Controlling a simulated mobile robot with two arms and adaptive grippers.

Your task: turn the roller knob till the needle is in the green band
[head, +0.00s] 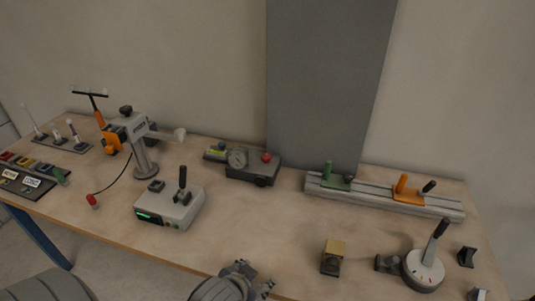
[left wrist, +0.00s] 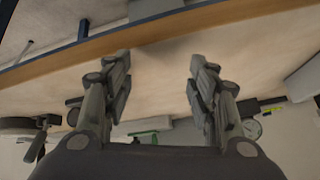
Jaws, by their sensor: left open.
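A dark grey box (head: 253,169) stands at the back of the table, left of the grey panel. It carries a round dial gauge (head: 237,158), a red button on top and a black roller knob (head: 263,182) low on its front right. The needle and green band are too small to read. The gauge also shows small in the left wrist view (left wrist: 252,129), at the right. My left gripper (head: 257,279) is at the table's front edge, well short of the box. In the left wrist view its fingers (left wrist: 160,78) are apart with nothing between them. My right gripper is not seen.
A white box with a black lever (head: 170,206) stands left of my gripper. A slide rail with green and orange carriages (head: 385,195) lies at back right. A yellow-topped block (head: 333,257) and round lever dial (head: 423,270) stand at right. The middle table is clear.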

